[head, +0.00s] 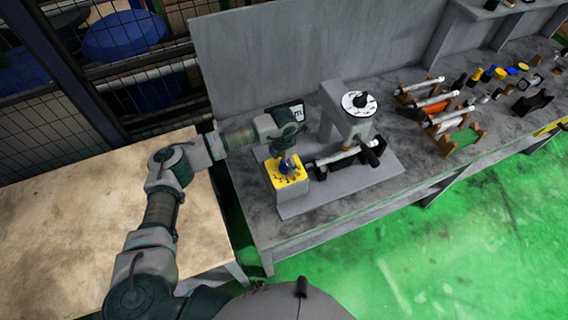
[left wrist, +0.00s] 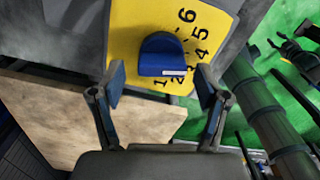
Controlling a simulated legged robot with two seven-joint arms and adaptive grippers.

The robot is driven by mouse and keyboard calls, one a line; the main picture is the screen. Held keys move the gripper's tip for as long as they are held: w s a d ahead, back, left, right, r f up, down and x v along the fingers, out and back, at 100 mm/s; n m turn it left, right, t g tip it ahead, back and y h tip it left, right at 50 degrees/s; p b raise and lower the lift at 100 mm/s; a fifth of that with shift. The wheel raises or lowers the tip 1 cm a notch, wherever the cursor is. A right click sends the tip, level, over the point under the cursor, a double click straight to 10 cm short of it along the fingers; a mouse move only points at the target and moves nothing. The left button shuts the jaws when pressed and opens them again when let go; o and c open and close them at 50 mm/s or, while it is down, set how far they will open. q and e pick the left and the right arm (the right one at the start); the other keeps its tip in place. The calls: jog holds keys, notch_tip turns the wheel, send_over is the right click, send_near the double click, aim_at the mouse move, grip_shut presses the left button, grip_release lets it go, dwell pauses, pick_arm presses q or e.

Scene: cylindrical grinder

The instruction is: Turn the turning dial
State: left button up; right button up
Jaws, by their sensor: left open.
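In the head view the yellow plate (head: 273,175) tops a small grey box at the left end of the grinder base. My left gripper (head: 287,165) is over the dial, pointing down. In the left wrist view the left gripper (left wrist: 160,85) is open, one finger on each side of the knob's near end, with no clear contact. My right gripper is not in view.
The grinder's grey column with a white round dial (head: 359,103) stands right of the yellow plate. A horizontal shaft (head: 340,155) lies in front of it. Racks with rods (head: 432,103) stand further right on the grey bench. A grey wall panel (head: 270,60) rises behind.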

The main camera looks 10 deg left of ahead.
pick_arm(q)
jog(key=shift+d+f, duration=0.15)
jog(key=shift+f, duration=0.9)
jog(key=c, duration=1.1)
jog(key=shift+f+m+b, duration=0.1)
jog(key=shift+m+b, duration=1.1)
jog(key=shift+b, duration=0.15)
jog(key=shift+w+m+b, duration=0.1)
jog(key=shift+m+b, duration=0.95)
jog(key=shift+m, duration=0.15)
jog(key=shift+m+b, duration=0.35)
jog(key=shift+m, duration=0.15)
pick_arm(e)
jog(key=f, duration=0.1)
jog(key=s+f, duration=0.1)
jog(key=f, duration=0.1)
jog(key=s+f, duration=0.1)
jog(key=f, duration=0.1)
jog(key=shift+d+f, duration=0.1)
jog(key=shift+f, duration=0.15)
pick_arm(q)
jog(key=shift+r, duration=0.2)
jog(key=o, duration=1.1)
jog(key=shift+w, duration=0.1)
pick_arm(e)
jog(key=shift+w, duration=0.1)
